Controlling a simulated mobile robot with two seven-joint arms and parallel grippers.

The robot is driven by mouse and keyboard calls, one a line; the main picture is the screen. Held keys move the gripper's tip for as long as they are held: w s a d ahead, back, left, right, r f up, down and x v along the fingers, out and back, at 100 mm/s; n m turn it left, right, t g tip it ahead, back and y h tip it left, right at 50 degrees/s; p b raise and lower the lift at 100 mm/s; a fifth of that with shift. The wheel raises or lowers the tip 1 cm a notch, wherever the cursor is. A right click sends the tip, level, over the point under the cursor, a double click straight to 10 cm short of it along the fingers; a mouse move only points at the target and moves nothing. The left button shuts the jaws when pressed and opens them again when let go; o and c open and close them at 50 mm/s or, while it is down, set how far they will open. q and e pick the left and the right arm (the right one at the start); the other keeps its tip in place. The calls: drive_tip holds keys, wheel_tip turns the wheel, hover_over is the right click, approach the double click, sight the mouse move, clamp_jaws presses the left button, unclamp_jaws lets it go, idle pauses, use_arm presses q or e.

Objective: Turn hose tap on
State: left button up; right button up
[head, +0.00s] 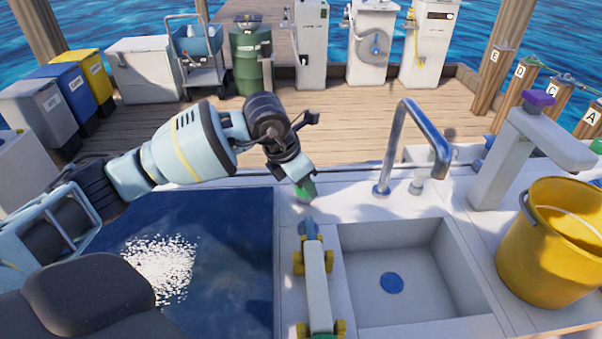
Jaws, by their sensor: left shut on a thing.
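My left gripper (303,182) reaches in from the left over the white counter, behind the sink's left corner. It is shut on a small green piece (307,191), which is mostly covered by the fingers; I cannot tell whether this is the hose tap's handle. A white post with a long spout and a purple knob (538,98) stands at the right, well apart from the gripper. A curved chrome faucet (407,130) stands behind the sink. My right gripper is not in view.
The sink (400,240) has a blue drain. A white bar with yellow fittings (317,285) lies left of it. A yellow bucket (555,245) stands at the right. Bins (85,75), a green barrel (249,60) and white machines (374,45) line the deck behind.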

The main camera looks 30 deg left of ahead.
use_arm(q)
drive_tip(key=n+y+p, duration=0.1)
drive_tip(key=n, duration=0.1)
drive_tip(key=shift+r+n+t, duration=0.15)
drive_tip(key=shift+n+t, duration=0.15)
drive_tip(key=shift+n, duration=0.1)
drive_tip(key=shift+p, duration=0.3)
drive_tip(key=shift+n, duration=0.4)
drive_tip(key=o, duration=1)
drive_tip(key=v, duration=0.7)
drive_tip(key=shift+s+r, duration=0.2)
drive_tip(key=shift+r, duration=0.1)
